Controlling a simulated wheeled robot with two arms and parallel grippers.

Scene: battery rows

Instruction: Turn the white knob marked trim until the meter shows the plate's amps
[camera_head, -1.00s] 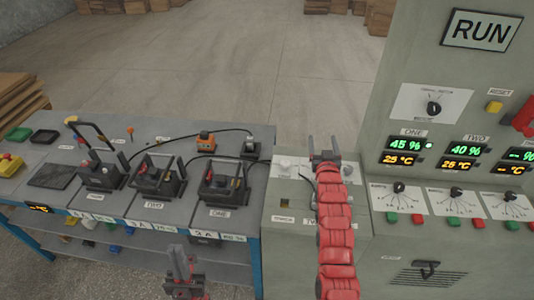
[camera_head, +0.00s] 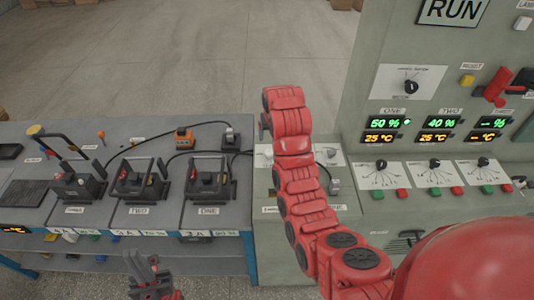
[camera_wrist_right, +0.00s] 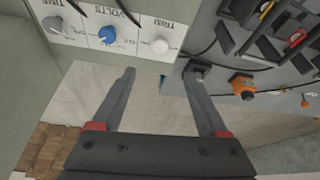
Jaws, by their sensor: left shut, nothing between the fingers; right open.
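The white trim knob (camera_wrist_right: 160,46) stands on a white-plated grey panel in the right wrist view, under the word TRIM. My right gripper (camera_wrist_right: 160,76) is open and empty, its fingertips apart from the knob. In the head view my red right arm hides most of the knob panel, and the right gripper (camera_head: 265,122) barely shows. My left gripper (camera_head: 142,260) is shut and empty in front of the bench. Amp plates (camera_head: 195,236) line the bench's front edge, reading about 4 A, 3 A and 3 A. I cannot make out an amp meter.
Beside trim are a blue volts knob (camera_wrist_right: 107,36) and a grey time knob (camera_wrist_right: 53,26). Battery cradles and cables crowd the bench (camera_head: 100,205). The cabinet (camera_head: 362,100) at right shows ONE at 50 %, TWO at 40 %.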

